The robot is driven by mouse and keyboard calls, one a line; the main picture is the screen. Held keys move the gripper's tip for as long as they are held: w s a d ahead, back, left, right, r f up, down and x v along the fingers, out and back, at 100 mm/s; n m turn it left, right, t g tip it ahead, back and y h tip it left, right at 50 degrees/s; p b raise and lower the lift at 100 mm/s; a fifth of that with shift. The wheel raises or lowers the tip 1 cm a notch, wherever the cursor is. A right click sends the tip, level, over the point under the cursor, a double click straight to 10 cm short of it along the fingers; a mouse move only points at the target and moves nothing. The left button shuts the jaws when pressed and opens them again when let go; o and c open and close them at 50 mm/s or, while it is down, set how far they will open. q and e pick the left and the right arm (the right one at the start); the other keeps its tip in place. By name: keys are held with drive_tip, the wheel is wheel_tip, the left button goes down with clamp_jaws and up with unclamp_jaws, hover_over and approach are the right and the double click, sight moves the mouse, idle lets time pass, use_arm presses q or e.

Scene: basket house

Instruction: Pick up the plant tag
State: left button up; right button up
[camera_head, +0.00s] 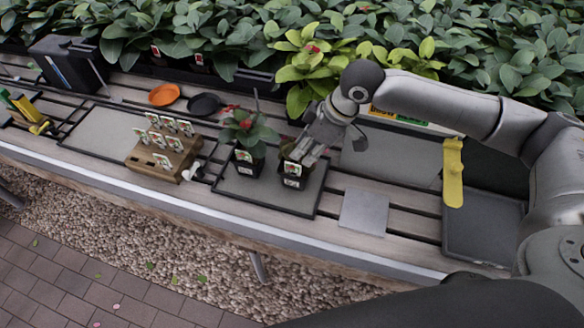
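A wooden block (170,163) left of centre holds several white plant tags (164,162) with small pictures on them. One more white tag (292,168) shows at the front of a small black pot (295,182) near the middle. My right gripper (304,155) points down at this pot, with its fingers just above and beside that tag. The picture is too small to tell whether the fingers touch the tag or are open or shut. Part of the plant in the pot is hidden behind the gripper. My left gripper is not in view.
A second potted plant (249,145) with a red flower stands just left, on the same dark tray (265,192). Orange (163,95) and black (204,104) dishes lie behind. A grey square plate (363,212) and a yellow tool (453,173) lie right. Dense foliage lines the back.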

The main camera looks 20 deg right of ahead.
sight(293, 164)
drive_tip(key=p+x, duration=0.1)
drive_tip(key=x, duration=0.7)
drive_tip(key=shift+w+a+f, duration=0.1)
drive_tip(key=shift+a+f, duration=0.05)
drive_tip(key=shift+f, duration=0.15)
clamp_jaws()
